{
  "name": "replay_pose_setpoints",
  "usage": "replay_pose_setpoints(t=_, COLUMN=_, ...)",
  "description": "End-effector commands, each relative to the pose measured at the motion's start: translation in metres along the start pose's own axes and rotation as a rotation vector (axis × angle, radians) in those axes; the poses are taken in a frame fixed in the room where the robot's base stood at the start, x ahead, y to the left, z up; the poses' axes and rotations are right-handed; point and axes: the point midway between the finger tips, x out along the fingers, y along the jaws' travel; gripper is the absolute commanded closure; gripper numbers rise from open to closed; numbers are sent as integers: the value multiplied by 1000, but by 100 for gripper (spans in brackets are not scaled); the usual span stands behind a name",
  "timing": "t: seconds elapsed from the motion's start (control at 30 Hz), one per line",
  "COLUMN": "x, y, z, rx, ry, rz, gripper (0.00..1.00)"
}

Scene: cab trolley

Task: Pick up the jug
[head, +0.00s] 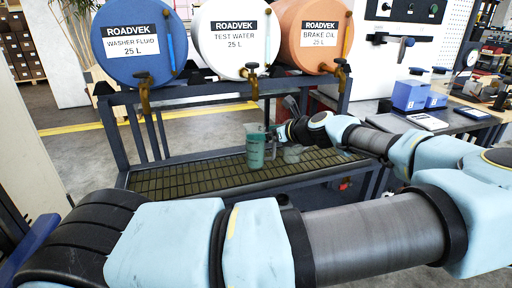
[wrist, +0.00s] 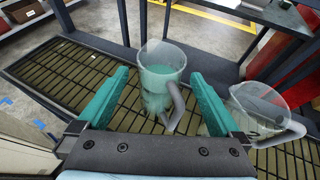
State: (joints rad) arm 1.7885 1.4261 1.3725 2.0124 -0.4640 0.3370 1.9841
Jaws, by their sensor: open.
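A clear, green-tinted jug (head: 255,152) stands upright on the trolley's grated tray (head: 190,180), below the middle tap. In the wrist view the jug (wrist: 162,62) is between and beyond my fingers, with its grey handle facing my gripper. My gripper (head: 277,133) is at the right of the jug in the head view. Its teal fingers are open in the wrist view (wrist: 159,76), one on each side of the jug's handle in the picture; I see no clear contact. A second clear jug (wrist: 258,108) stands just right of it, partly behind my arm in the head view (head: 291,154).
Blue washer fluid (head: 138,62), white test water (head: 225,55) and orange brake oil (head: 305,52) barrels lie on the trolley's upper rack, with taps over the tray. Trolley posts rise behind the jugs. A bench (head: 455,120) with blue boxes stands at right.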

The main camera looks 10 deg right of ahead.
Motion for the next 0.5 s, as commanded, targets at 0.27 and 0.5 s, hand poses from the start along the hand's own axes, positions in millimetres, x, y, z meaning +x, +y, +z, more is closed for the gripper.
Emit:
replay_pose_setpoints(t=0.27, x=24, y=0, z=2, rx=-1, ry=0, rz=2, gripper=0)
replay_pose_setpoints(t=0.5, x=58, y=-1, z=10, rx=1, ry=0, rz=4, gripper=0)
